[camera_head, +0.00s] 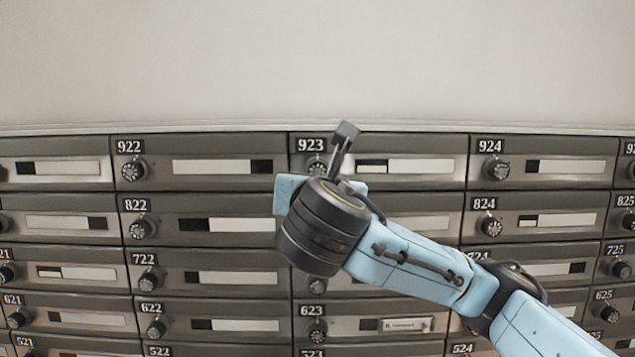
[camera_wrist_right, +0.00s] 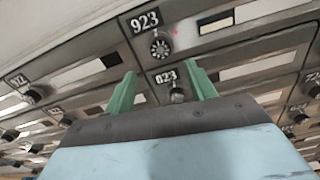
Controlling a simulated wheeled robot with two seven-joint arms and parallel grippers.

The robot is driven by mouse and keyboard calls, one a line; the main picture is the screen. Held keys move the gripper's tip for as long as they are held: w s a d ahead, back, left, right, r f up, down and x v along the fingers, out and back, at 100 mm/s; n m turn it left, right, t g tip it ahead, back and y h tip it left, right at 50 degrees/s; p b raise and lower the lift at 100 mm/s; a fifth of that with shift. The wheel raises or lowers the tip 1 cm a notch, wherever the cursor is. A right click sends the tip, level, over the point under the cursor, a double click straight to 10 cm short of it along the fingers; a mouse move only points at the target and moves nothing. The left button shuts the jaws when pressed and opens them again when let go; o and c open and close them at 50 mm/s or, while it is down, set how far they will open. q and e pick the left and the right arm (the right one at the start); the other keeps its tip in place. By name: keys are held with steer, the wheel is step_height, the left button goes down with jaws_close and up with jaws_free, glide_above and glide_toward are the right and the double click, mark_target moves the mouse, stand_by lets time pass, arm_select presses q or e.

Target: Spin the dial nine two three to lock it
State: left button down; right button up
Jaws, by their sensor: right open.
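The dial of mailbox 923 (camera_head: 316,169) is a dark round knob below the 923 label in the top row, partly hidden by my right gripper. In the right wrist view the 923 dial (camera_wrist_right: 160,48) is fully visible, with white marks around its face. My right gripper (camera_head: 344,140) is in front of box 923, just right of the dial in the head view. In the right wrist view its two green fingers (camera_wrist_right: 163,80) are spread apart with nothing between them, below the 923 dial and apart from it in the picture. My left gripper is not in view.
Rows of similar grey mailboxes with dials surround it, including 922 (camera_head: 133,169) and 924 (camera_head: 496,168). The 823 dial (camera_wrist_right: 178,95) lies below 923, behind my fingers. A plain wall (camera_head: 300,60) rises above the boxes.

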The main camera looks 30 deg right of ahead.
mark_target(318, 173)
steer(key=p+x, duration=0.2)
steer(key=x, duration=0.5)
steer(key=shift+w+d, duration=0.1)
steer(key=shift+d, duration=0.1)
steer(key=shift+w+d, duration=0.2)
steer(key=shift+w, duration=0.2)
steer(key=c, duration=1)
steer(key=shift+m, duration=0.3)
